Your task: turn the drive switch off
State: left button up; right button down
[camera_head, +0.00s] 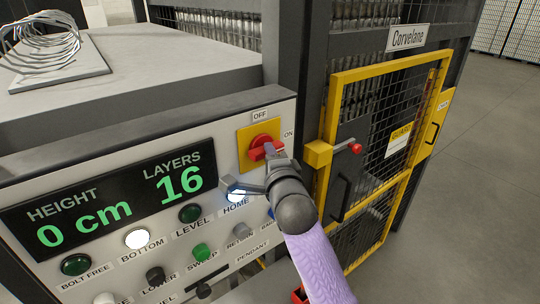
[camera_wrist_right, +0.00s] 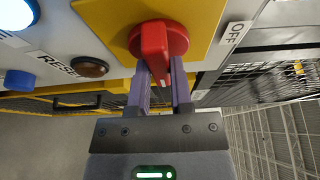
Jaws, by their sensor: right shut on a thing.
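The drive switch is a red rotary knob (camera_head: 259,143) on a yellow plate (camera_head: 243,146), at the upper right of the control panel. An OFF label (camera_head: 260,116) is above it and an ON label (camera_head: 288,133) to its right. My right gripper (camera_head: 271,153) reaches in from below right and is shut on the red handle. In the right wrist view the two fingers (camera_wrist_right: 160,84) stand either side of the red handle (camera_wrist_right: 154,50), with the OFF label (camera_wrist_right: 235,33) to the right. The gripper partly covers the knob, and I cannot tell its exact angle. My left gripper is not in view.
The panel's display (camera_head: 120,197) reads HEIGHT 0 cm, LAYERS 16. Several buttons sit below it; BOTTOM (camera_head: 138,239) and HOME (camera_head: 236,196) are lit white. A yellow-framed mesh guard door (camera_head: 332,105) with a red-knobbed latch (camera_head: 355,148) stands close right. Open floor lies beyond it.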

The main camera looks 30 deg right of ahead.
jog(key=shift+f, duration=0.1)
jog(key=n+t+y+b, duration=0.1)
jog(key=n+y+b, duration=0.1)
jog(key=n, duration=0.5)
jog(key=n+t+y+b, duration=0.2)
jog(key=n, duration=0.5)
jog(key=n+t+y+b, duration=0.2)
jog(key=n+y, duration=0.1)
jog(key=n, duration=0.5)
jog(key=shift+d+f+b, duration=0.3)
jog(key=shift+d, duration=0.05)
jog(key=shift+n+y, duration=0.3)
jog(key=shift+n, duration=0.1)
jog(key=c, duration=0.5)
grip_release()
jog(key=b+v, duration=0.3)
jog(key=v, duration=0.7)
jog(key=shift+w, duration=0.1)
